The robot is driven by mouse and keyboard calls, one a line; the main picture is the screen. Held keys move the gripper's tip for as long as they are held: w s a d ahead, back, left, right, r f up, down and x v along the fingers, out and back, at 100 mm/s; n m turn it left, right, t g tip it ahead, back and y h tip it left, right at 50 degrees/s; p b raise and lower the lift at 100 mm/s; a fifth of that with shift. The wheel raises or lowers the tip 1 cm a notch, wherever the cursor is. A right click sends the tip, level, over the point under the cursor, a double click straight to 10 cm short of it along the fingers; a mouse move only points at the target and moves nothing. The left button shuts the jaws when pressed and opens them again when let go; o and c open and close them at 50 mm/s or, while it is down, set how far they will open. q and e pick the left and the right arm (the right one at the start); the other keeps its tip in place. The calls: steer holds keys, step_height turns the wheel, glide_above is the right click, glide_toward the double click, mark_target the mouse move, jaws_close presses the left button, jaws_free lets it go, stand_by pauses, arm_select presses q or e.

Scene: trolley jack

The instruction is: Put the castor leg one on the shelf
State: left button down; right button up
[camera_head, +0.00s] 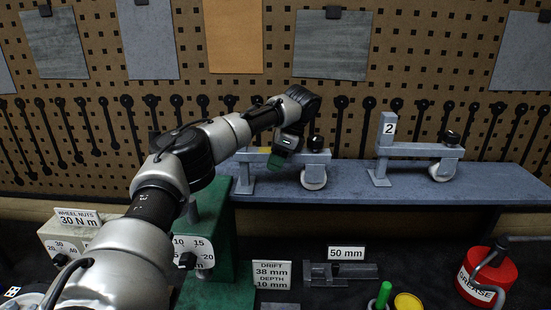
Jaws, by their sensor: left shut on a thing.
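My left gripper (284,147) reaches over the blue-grey shelf (400,190) and is shut on a grey castor leg (318,157). This leg has a white wheel (314,178), a dark knob and a foot plate at its left end. My gripper and wrist hide part of it, and no number shows on it. It looks upright at the shelf's left part; I cannot tell whether it touches the shelf or hangs just above. Castor leg two (410,150), marked 2, stands upright on the shelf to the right. My right gripper is not in view.
A pegboard (420,60) with hanging tools rises behind the shelf. A green stand (220,225) is at the shelf's left end. In front lie a grey block by a 50 mm sign (346,253) and a red grease can (488,275). The shelf's right end is clear.

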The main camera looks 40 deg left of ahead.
arm_select(q)
steer(key=c, duration=0.6)
jaws_free()
steer(key=v, duration=1.2)
steer(key=shift+d+r, duration=0.1)
